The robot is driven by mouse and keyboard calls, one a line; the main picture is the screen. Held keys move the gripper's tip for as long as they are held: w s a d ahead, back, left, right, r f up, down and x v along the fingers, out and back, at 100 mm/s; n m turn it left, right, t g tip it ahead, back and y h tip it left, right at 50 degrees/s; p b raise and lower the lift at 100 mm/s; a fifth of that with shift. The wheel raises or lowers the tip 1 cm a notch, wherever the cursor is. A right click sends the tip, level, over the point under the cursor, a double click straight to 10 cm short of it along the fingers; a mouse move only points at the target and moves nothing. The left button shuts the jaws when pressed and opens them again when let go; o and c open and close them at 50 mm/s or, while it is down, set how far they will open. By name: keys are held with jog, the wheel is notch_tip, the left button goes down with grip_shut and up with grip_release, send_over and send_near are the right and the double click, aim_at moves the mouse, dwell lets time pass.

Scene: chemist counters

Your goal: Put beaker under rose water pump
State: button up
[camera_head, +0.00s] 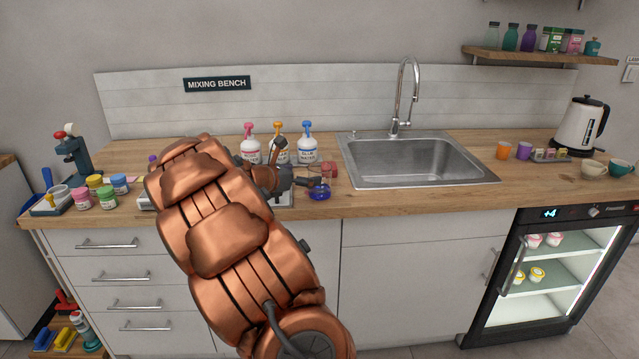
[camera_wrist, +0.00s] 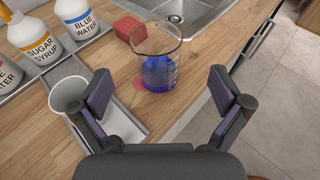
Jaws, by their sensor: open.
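The glass beaker (camera_wrist: 157,68), with blue liquid in its lower part, stands upright on the wooden counter in the wrist view; its blue part (camera_head: 320,193) shows in the head view. My gripper (camera_wrist: 161,92) is open, its fingers spread left and right of the beaker, which is just beyond the fingertips and not held. In the head view my gripper (camera_head: 303,184) is partly hidden.
Sugar syrup (camera_wrist: 36,40) and blue water (camera_wrist: 81,27) bottles stand beside it. A white cup (camera_wrist: 70,92) stands on the metal tray (camera_wrist: 125,125) left of the beaker. A red sponge (camera_wrist: 130,28) lies behind the beaker, near the sink (camera_head: 415,160). The counter's front edge is close.

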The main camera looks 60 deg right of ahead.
aim_at(327, 169)
jog(key=shift+d+f, duration=0.1)
jog(key=shift+d, duration=0.6)
jog(key=shift+p+x, duration=0.45)
jog(key=shift+x, duration=2.85)
jog(key=shift+w, duration=0.15)
jog(key=shift+c, duration=0.3)
jog(key=c, duration=1.4)
jog(key=shift+r, duration=0.35)
